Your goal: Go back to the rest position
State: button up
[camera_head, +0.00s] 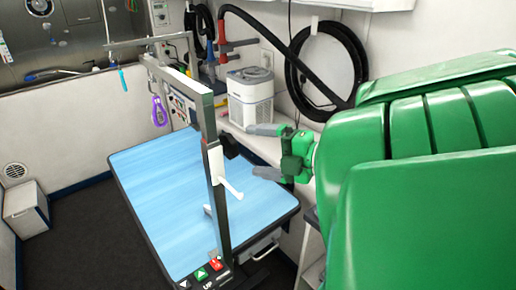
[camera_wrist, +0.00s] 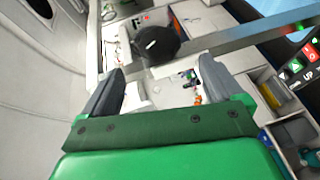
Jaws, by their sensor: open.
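My gripper (camera_head: 262,152) is green with grey fingers, at the end of my large green arm on the right of the head view. Its fingers are spread apart with nothing between them. It hangs to the right of the blue grooming table (camera_head: 160,190), near the counter along the right wall. In the wrist view my gripper (camera_wrist: 160,85) also shows two grey fingers wide apart. Beyond them are a light surface and a round black object (camera_wrist: 156,44).
A metal post frame (camera_head: 213,150) with a white hook rises from the table close to my gripper. A white appliance (camera_head: 250,98) stands on the counter. A coiled black hose (camera_head: 322,70) hangs on the wall. Dark floor (camera_head: 85,240) is clear at left.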

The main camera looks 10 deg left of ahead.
jog(key=shift+d, duration=0.1)
dwell(0.3)
jog(key=w+d+r+m+t+h, duration=0.3)
jog(key=w+d+m+t+h, duration=0.45)
jog(key=w+d+m, duration=0.35)
jog(key=d+f+m+g+h, duration=0.1)
jog(key=d+f+m+h, duration=0.3)
jog(key=d+m+h, duration=0.6)
jog(key=s+d+f+m+g, duration=0.2)
jog(key=s+f+m+g, duration=0.5)
jog(key=s, duration=0.4)
jog(key=s+a+f+m+g+y, duration=0.1)
jog(key=s+a+f+g, duration=0.1)
jog(key=s, duration=1)
jog(key=s+a+f+m+g+y, duration=0.1)
jog(key=s+g, duration=0.4)
jog(key=s, duration=0.7)
jog(key=shift+s+a+f+m, duration=0.3)
jog(key=shift+a+f+m, duration=0.15)
jog(key=shift+f, duration=0.4)
